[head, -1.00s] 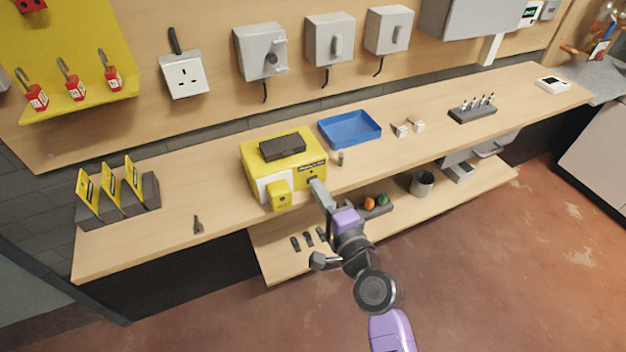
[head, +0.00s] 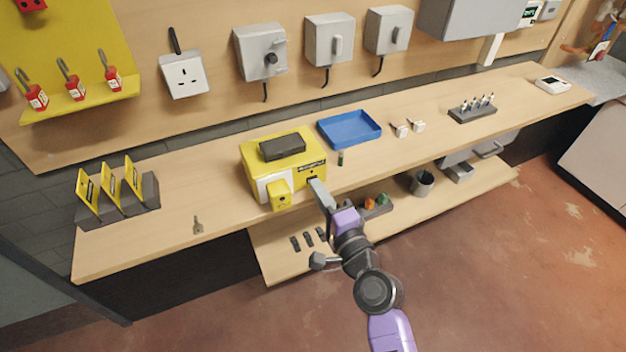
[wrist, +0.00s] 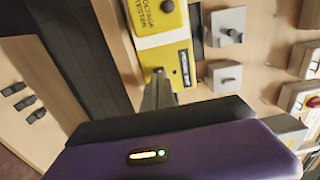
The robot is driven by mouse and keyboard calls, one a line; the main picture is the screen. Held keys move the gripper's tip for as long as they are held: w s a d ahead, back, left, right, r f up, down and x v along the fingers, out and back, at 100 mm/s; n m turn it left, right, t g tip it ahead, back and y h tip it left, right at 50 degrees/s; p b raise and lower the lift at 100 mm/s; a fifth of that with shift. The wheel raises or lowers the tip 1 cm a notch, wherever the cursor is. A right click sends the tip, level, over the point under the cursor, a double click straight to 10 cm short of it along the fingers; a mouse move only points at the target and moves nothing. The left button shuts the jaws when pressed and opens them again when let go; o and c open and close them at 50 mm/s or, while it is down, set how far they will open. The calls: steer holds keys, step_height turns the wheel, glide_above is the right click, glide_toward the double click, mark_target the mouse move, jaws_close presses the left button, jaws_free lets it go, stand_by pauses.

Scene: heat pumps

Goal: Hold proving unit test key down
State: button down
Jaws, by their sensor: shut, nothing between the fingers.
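The proving unit appears to be the yellow box (head: 258,180) on the bench, with a black handle-like block (head: 282,147) on top. A dark label is on its front right, and it also shows in the wrist view (wrist: 174,50). My gripper (head: 314,182) is shut and empty, its tips at the lower right of the box's front face, just below the label. In the wrist view my gripper (wrist: 159,76) has its tips close against that face. The tips cover the spot where they meet the box, so I cannot tell whether the test key is pressed.
A yellow voltage tester (head: 280,195) is at the box's front, left of my gripper. A blue tray (head: 349,129) and a small dark green cylinder (head: 341,158) are to the right. A lower shelf (head: 275,263) with several small items lies below the bench.

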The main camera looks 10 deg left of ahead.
steer(key=shift+w+a, duration=0.25)
steer(key=shift+w, duration=0.05)
stand_by(2.5)
steer(key=v, duration=0.7)
stand_by(0.6)
stand_by(0.4)
